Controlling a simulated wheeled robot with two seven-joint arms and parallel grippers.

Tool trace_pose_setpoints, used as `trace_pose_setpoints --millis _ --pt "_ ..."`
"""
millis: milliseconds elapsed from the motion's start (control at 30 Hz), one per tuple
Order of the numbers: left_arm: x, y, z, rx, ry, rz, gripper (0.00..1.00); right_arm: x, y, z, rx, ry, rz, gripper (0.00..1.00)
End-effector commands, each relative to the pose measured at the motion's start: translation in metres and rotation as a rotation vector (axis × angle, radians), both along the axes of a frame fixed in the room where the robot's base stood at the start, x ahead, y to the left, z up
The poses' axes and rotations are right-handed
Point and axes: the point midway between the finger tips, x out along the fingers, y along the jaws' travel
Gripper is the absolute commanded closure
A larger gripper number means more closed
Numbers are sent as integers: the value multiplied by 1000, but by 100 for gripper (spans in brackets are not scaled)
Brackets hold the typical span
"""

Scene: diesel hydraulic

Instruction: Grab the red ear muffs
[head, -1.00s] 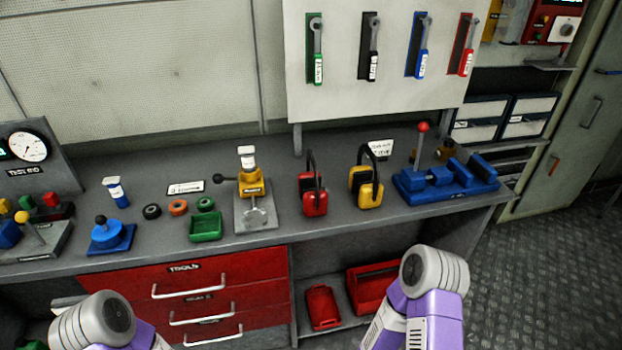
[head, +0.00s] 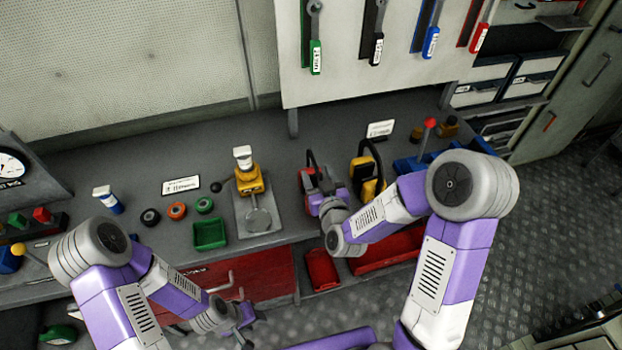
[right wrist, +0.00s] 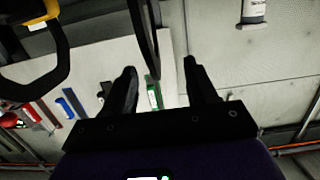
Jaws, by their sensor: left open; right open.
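The red ear muffs (head: 305,181) stand on the grey workbench, with their black headband up. My right gripper (head: 325,188) is at them in the head view and hides much of the red cups. In the right wrist view, my right gripper (right wrist: 160,67) is open, and the black headband (right wrist: 146,38) passes between its two fingers, nearer the left one. I cannot tell whether they touch. My left gripper (head: 244,322) is open and empty, low in front of the bench drawers.
Yellow ear muffs (head: 367,180) stand just right of the red ones, close to my right forearm. A blue vise-like tool (head: 408,166) is partly hidden at right.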

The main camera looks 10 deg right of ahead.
Motion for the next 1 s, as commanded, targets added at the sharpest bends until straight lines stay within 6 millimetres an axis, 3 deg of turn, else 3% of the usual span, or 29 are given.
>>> trace_pose_setpoints --millis 500,767,867,1000 --pt "0 0 11 0 1 0 57 60 -3 -11 2 2 0 43" --pt "0 0 11 0 1 0 57 63 -2 -12 1 3 1 43" --pt "0 0 11 0 1 0 57 63 -2 -12 1 3 1 53" --pt "0 0 11 0 1 0 57 62 -2 -12 1 3 1 75"
